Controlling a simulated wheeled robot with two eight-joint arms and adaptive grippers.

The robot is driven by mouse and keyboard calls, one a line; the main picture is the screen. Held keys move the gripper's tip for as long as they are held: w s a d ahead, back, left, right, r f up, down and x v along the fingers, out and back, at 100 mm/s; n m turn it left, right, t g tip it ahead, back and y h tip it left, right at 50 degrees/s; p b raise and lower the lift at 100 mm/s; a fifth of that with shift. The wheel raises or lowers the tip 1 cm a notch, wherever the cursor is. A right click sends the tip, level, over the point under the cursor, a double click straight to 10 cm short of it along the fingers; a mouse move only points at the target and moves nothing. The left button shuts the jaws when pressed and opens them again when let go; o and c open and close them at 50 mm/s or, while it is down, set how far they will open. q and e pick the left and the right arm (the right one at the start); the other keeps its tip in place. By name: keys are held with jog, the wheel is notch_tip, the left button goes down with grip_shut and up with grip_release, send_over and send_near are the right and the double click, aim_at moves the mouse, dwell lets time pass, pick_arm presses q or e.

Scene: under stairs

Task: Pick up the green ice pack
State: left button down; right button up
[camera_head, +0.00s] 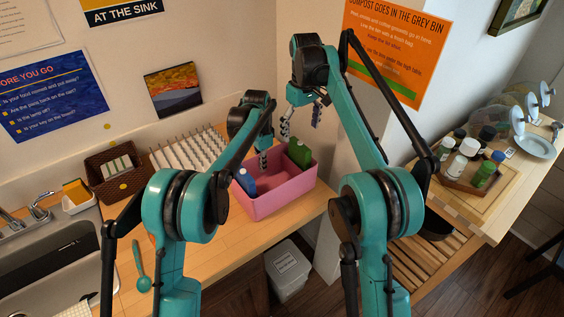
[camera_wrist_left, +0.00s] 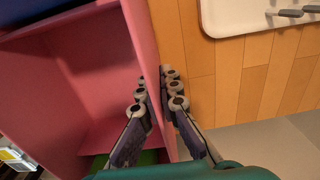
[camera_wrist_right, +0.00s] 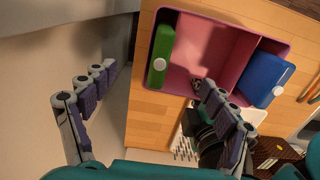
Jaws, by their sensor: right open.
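The green ice pack (camera_head: 299,152) stands at the back right inside the pink bin (camera_head: 284,193). In the right wrist view the green ice pack (camera_wrist_right: 161,48), with its white cap, lies along one end of the bin. My right gripper (camera_head: 301,122) is wide open and empty above the green ice pack, apart from it. My left gripper (camera_head: 264,160) is at the bin's back wall. In the left wrist view its fingers (camera_wrist_left: 157,100) are on both sides of the pink wall, closed on it. A bit of the green ice pack (camera_wrist_left: 150,157) shows below them.
A blue ice pack (camera_head: 245,181) stands at the bin's other end. A white spiked rack (camera_head: 188,152) and a brown basket (camera_head: 118,176) are to the left on the wooden counter. A wall corner (camera_head: 318,92) is close behind my right gripper.

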aim_at(298, 144)
jog(key=m, duration=0.4)
jog(key=shift+a, duration=0.1)
jog(key=m, duration=0.4)
jog(key=shift+r+m, duration=0.1)
jog(key=shift+m, duration=0.2)
jog(key=m, duration=0.4)
jog(key=shift+a, duration=0.15)
jog(key=m, duration=0.5)
notch_tip(298, 144, down, 6)
jog(key=shift+f, duration=0.25)
jog(key=f, duration=0.5)
jog(key=shift+d+f, duration=0.15)
jog(key=shift+d, duration=0.1)
jog(key=c, duration=1)
